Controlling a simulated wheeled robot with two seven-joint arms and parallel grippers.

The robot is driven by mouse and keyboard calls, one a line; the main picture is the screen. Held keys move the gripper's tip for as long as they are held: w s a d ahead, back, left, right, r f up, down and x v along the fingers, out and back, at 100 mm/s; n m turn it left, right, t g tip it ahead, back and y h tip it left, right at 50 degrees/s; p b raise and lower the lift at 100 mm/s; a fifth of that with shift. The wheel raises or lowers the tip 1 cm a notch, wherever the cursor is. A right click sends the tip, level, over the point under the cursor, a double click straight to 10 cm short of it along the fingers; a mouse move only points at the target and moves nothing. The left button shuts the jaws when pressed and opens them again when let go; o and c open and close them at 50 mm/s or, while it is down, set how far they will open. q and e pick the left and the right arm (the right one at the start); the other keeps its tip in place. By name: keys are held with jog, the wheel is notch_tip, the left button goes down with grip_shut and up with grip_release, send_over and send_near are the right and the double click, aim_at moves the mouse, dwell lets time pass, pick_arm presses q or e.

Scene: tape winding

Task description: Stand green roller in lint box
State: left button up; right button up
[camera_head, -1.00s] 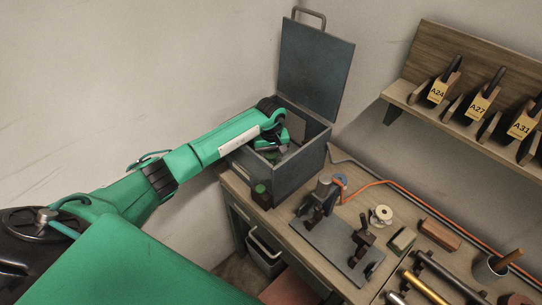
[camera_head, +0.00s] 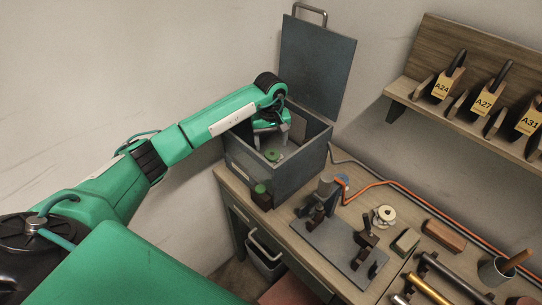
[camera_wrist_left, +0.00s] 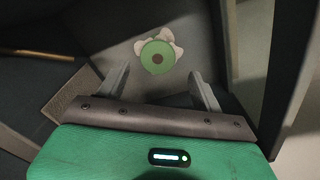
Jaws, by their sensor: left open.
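The green roller (camera_head: 273,155) stands inside the grey lint box (camera_head: 283,182), whose lid (camera_head: 316,66) is raised. In the left wrist view the roller (camera_wrist_left: 157,57) shows end-on as a green disc with a dark centre, with pale lint around it on the box floor. My left gripper (camera_head: 270,136) is inside the box opening, above the roller. Its fingers (camera_wrist_left: 159,76) are apart with nothing between them, and the roller sits just beyond the tips. My right gripper is not in view.
A dark block with a green top (camera_head: 260,190) stands on the bench in front of the box. A metal plate with clamps (camera_head: 338,252), a white spool (camera_head: 384,215) and several rods lie to the right. A shelf (camera_head: 465,110) with tagged holders hangs on the wall.

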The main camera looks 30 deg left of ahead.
aim_at(271, 153)
pick_arm(q)
notch_tip(271, 153, up, 5)
jog(key=shift+f+b, duration=0.1)
jog(key=shift+b, duration=0.4)
